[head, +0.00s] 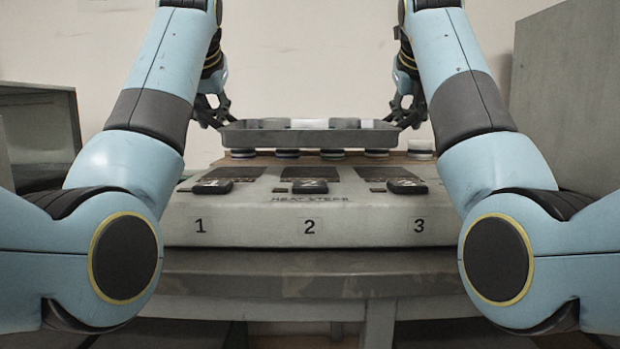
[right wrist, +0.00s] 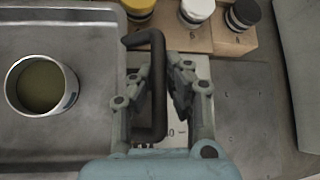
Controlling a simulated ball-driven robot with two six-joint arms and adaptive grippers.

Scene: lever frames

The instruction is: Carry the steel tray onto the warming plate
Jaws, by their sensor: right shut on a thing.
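The steel tray (head: 260,138) is a shallow grey pan spanning the gap between my two grippers in the head view. Its right part also shows in the right wrist view (right wrist: 95,100), with a pale cup (right wrist: 72,100) of greenish liquid on it. My right gripper (right wrist: 160,78) is shut on the tray's dark handle (right wrist: 157,45). My left gripper (head: 214,112) is at the tray's left end; its fingers are too small to judge. I cannot tell the tray's height, or for certain which surface is the warming plate; a flat grey surface (right wrist: 250,105) lies right of the right gripper.
A pale console (head: 260,222) numbered 1 to 3 with dark levers (head: 310,186) stands in front of the tray. Several lidded jars (head: 332,154) stand in a row below it in the head view; some on a wooden block (right wrist: 235,42). Grey boxes (head: 565,95) flank the sides.

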